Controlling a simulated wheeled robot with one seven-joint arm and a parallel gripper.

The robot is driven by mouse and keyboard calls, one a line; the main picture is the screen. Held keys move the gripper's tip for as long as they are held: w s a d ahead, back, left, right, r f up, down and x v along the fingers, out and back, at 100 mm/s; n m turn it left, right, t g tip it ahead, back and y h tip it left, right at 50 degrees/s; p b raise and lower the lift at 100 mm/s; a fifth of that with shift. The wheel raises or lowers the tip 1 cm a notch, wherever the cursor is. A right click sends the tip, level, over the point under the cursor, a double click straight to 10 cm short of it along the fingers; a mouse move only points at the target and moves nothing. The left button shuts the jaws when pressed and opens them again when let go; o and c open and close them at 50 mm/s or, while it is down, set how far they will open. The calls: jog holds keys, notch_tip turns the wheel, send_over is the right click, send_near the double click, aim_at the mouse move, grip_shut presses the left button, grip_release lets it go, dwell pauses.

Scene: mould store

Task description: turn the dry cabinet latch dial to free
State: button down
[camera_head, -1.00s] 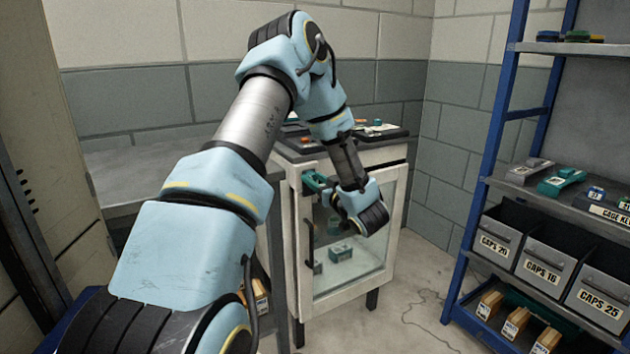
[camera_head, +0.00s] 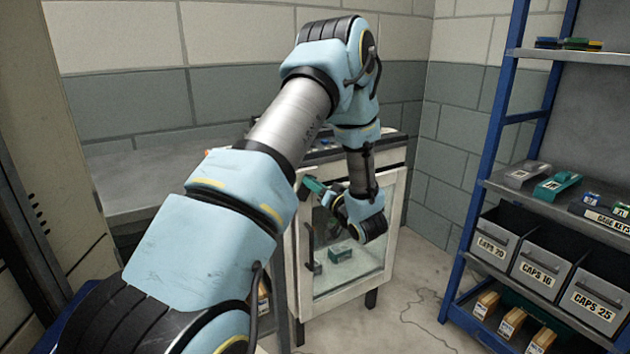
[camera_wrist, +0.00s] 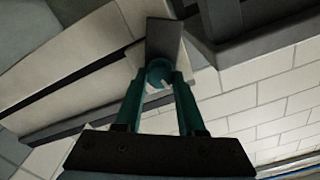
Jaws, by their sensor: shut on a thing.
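The dry cabinet (camera_head: 394,215) is white with a glass door and stands in the middle of the head view. A dark latch plate shows in the wrist view (camera_wrist: 166,38), with the round teal latch dial (camera_wrist: 158,72) on it. The dial carries a small pale mark. My gripper (camera_wrist: 160,85) has its two teal fingers on either side of the dial, shut on it. In the head view my gripper (camera_head: 312,187) is at the upper left of the cabinet front. The dial itself is hidden there, and I cannot read any labels.
A dark vertical handle (camera_head: 310,247) is on the left of the cabinet door. Teal boxes (camera_head: 340,252) sit behind the glass. A blue-framed shelf (camera_head: 490,120) with grey bins (camera_head: 541,268) stands on the right. The floor between is open except for a thin cable.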

jog(key=m+p, duration=0.6)
jog(key=m, duration=0.6)
jog(key=shift+f, duration=0.15)
jog(key=shift+m, duration=0.3)
jog(key=c, duration=0.5)
grip_release()
jog(key=b+v, duration=0.2)
jog(key=v, duration=0.9)
jog(key=shift+w, duration=0.15)
